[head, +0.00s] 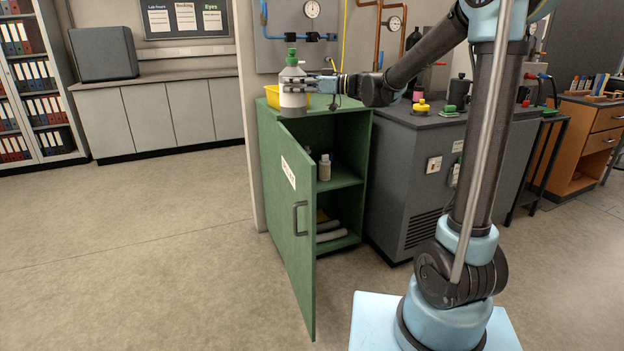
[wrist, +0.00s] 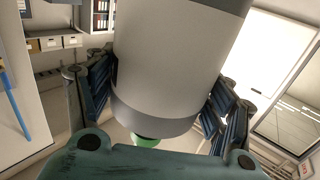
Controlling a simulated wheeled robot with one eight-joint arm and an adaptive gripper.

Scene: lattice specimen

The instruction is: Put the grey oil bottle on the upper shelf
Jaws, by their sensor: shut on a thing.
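The grey oil bottle (head: 292,101), with a pale label band and a green cap, is upright in the head view. It is in front of the top of the green cabinet (head: 345,115). My gripper (head: 305,86) is shut around its body from the right. In the wrist view the bottle (wrist: 165,65) fills the middle, with blue-padded fingers on both sides. The cabinet's door stands open toward the front. The upper shelf (head: 347,175) shows through the opening; its left part is hidden behind the door.
A small pale bottle (head: 325,170) stands on the upper shelf. The open green door (head: 297,235) juts out at the left of the opening. A yellow tray (head: 272,96) is on the cabinet top. Pale rolled items (head: 330,232) lie at the bottom. A grey machine (head: 410,180) stands at the right.

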